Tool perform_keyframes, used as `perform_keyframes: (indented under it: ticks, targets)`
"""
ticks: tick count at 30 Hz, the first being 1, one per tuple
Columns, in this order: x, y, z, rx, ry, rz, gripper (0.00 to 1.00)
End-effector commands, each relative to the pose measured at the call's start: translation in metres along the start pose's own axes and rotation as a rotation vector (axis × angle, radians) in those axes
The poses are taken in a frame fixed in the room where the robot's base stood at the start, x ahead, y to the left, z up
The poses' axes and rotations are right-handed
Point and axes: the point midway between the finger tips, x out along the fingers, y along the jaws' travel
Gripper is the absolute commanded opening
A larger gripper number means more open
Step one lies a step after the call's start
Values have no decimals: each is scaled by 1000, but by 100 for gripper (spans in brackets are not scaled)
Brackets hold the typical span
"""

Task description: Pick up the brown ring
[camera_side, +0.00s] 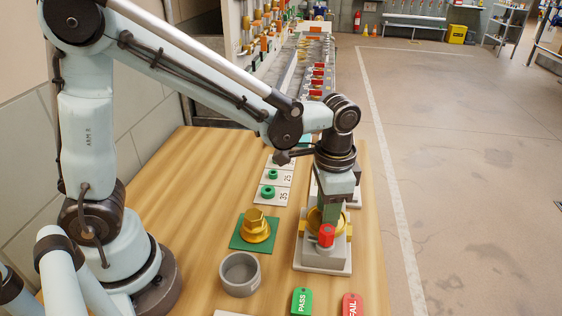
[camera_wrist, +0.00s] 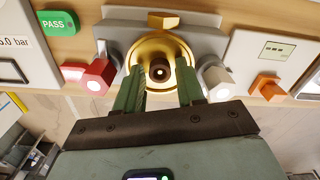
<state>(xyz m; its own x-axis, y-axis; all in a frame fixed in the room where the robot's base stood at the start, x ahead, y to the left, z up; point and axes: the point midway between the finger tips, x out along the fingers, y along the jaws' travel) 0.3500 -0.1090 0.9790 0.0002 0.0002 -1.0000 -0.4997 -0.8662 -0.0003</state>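In the wrist view a small brown ring (camera_wrist: 160,72) sits at the centre of a round gold fitting (camera_wrist: 153,45) on a grey fixture. My gripper (camera_wrist: 159,82) shows there with its two green fingers apart, one on each side of the ring in the picture. No contact with the ring is visible, and the height gap cannot be judged. In the side view my gripper (camera_side: 328,212) points down at the gold fitting (camera_side: 314,222) on the grey fixture base (camera_side: 322,262). The brown ring is hidden there.
A red knob (camera_side: 326,236) stands on the fixture close to my gripper. A gold hex part (camera_side: 256,226) sits on a green mat (camera_side: 240,240), with a grey cup (camera_side: 240,274) nearby. Green rings (camera_side: 268,191) lie on numbered cards. PASS (camera_side: 302,302) and FAIL (camera_side: 352,305) tags lie in front.

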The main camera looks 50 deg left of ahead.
Motion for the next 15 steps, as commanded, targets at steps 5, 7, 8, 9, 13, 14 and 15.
perform_keyframes:
  ticks: [5, 7, 8, 9, 13, 14, 15]
  targets:
    - [0, 0, 0, 0, 0, 0, 38]
    - [0, 0, 0, 0, 0, 0, 29]
    - [0, 0, 0, 0, 0, 0, 25]
    - [0, 0, 0, 0, 0, 0, 19]
    - [0, 0, 0, 0, 0, 0, 0]
    - [0, 0, 0, 0, 0, 0, 0]
    - [0, 0, 0, 0, 0, 0, 0]
